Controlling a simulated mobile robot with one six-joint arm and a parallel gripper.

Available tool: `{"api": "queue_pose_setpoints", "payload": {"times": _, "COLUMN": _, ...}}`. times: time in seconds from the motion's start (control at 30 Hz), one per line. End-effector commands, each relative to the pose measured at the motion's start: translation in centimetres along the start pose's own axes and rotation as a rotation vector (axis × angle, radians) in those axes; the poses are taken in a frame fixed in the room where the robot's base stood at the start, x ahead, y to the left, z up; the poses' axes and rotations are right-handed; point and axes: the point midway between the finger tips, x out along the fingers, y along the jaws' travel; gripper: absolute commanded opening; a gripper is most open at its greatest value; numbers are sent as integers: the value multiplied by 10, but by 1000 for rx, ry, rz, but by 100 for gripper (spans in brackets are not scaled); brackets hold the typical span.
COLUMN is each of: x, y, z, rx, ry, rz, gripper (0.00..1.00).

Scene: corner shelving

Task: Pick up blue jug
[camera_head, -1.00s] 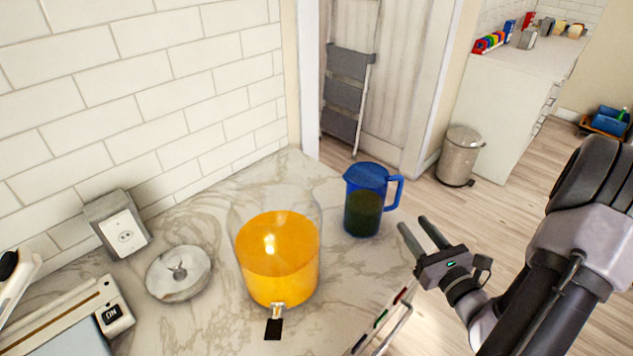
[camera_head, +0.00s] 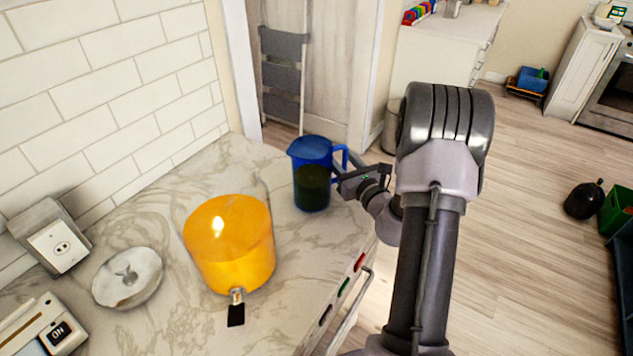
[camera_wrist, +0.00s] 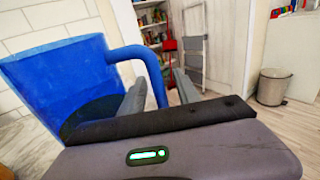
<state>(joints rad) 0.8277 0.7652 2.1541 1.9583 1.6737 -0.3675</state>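The blue jug (camera_head: 312,175) stands upright near the right edge of the marble counter, with dark liquid inside and its handle on the right. It fills the left side of the wrist view (camera_wrist: 65,80). My gripper (camera_head: 340,166) is at the handle side of the jug. In the wrist view, my gripper (camera_wrist: 158,80) is open, with one finger on each side of the blue handle. I cannot tell whether either finger touches the handle. The lower part of the jug is hidden by my gripper in the wrist view.
An orange-filled dispenser (camera_head: 230,245) with a tap stands left of the jug on the counter (camera_head: 160,205). A bin (camera_wrist: 273,86) stands beyond.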

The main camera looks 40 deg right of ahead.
Motion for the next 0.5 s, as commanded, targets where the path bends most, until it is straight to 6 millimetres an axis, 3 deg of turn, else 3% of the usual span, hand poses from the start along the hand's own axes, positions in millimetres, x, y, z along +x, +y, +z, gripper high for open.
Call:
{"api": "queue_pose_setpoints", "payload": {"times": 0.1, "x": 11, "y": 0, "z": 0, "rx": 0, "ry": -1, "rz": 0, "gripper": 39}}
{"api": "queue_pose_setpoints", "payload": {"times": 0.3, "x": 11, "y": 0, "z": 1, "rx": 1, "ry": 0, "rz": -1, "gripper": 37}}
{"api": "queue_pose_setpoints", "payload": {"times": 0.5, "x": 11, "y": 0, "z": 1, "rx": 0, "ry": 0, "rz": -1, "gripper": 0}}
